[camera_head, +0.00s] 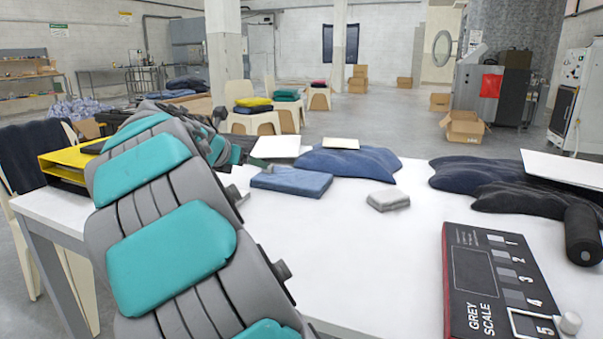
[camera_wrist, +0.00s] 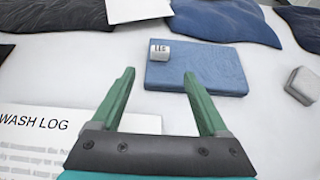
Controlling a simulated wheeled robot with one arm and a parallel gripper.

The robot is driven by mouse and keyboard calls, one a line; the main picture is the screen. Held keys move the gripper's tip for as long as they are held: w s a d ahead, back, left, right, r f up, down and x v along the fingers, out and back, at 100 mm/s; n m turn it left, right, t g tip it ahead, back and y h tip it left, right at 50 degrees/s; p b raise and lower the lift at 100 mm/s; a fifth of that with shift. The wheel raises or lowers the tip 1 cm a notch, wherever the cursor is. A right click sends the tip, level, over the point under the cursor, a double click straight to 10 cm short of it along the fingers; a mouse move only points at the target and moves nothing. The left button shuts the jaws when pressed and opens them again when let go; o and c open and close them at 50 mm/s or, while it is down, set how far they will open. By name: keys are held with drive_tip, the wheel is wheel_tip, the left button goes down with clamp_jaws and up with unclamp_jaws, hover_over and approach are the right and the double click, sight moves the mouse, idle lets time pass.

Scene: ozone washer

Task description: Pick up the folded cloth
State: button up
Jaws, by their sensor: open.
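A blue folded cloth (camera_head: 291,181) lies flat on the white table (camera_head: 330,250). The wrist view shows the folded cloth (camera_wrist: 205,72) ahead of my gripper (camera_wrist: 159,74), with the fingertips pointing towards its near left part. The gripper is open with nothing between its fingers. Whether the fingertips are above the cloth or short of it, I cannot tell. A small white labelled piece (camera_wrist: 160,50) sits at the cloth's left end. In the head view my arm hides most of the gripper.
A small grey block (camera_head: 388,200) lies right of the cloth. Rumpled dark blue fabric (camera_head: 347,162) lies behind it. A grey scale board (camera_head: 495,285) is front right. A wash log sheet (camera_wrist: 60,140) lies at lower left in the wrist view. Open white tabletop lies in front.

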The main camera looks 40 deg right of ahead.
sight(264, 175)
drive_tip(key=x, duration=0.2)
drive_tip(key=shift+w+d, duration=0.15)
drive_tip(key=shift+d, duration=0.25)
drive_tip(key=x, duration=0.5)
drive_tip(key=shift+w+d, duration=0.2)
drive_tip(key=shift+d, duration=0.1)
clamp_jaws()
